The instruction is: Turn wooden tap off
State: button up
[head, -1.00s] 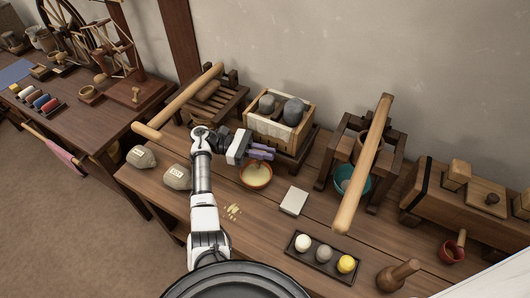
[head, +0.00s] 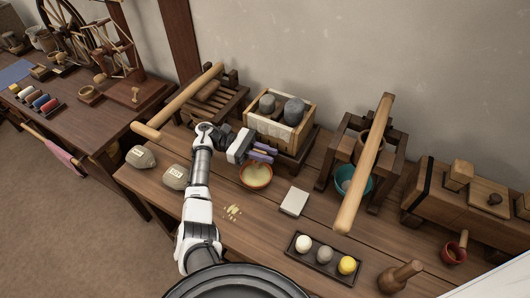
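My gripper (head: 268,153), with purple fingers, is in front of the slatted wooden box (head: 279,130) that holds dark stones on a white cloth. Its two fingers show slightly apart, with nothing visible between them. It is above the back rim of a terracotta bowl (head: 256,182) holding pale yellow liquid. I cannot make out the wooden tap; the lower front of the box behind the fingers is partly hidden by my gripper. I cannot tell whether the fingers touch anything.
A long wooden lever (head: 365,165) crosses a press frame on the right, over a teal bowl (head: 354,182). Another pole (head: 180,101) lies over a slatted rack at left. Labelled stones (head: 175,177), a pale block (head: 294,202) and a dark tray (head: 303,257) of balls sit on the bench.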

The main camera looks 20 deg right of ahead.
jog(key=shift+o, duration=1.1)
jog(key=shift+r, duration=0.1)
jog(key=shift+w, duration=0.1)
jog(key=shift+a, duration=0.1)
jog(key=b+v, duration=0.1)
jog(key=b, duration=0.1)
jog(key=b+v, duration=0.4)
jog(key=shift+w+a+f+b, duration=0.15)
jog(key=shift+a+f+b, duration=0.05)
jog(key=shift+f+b, duration=0.2)
jog(key=b+v, duration=0.8)
jog(key=b, duration=1.2)
jog(key=shift+b, duration=0.4)
jog(key=shift+r+b, duration=0.4)
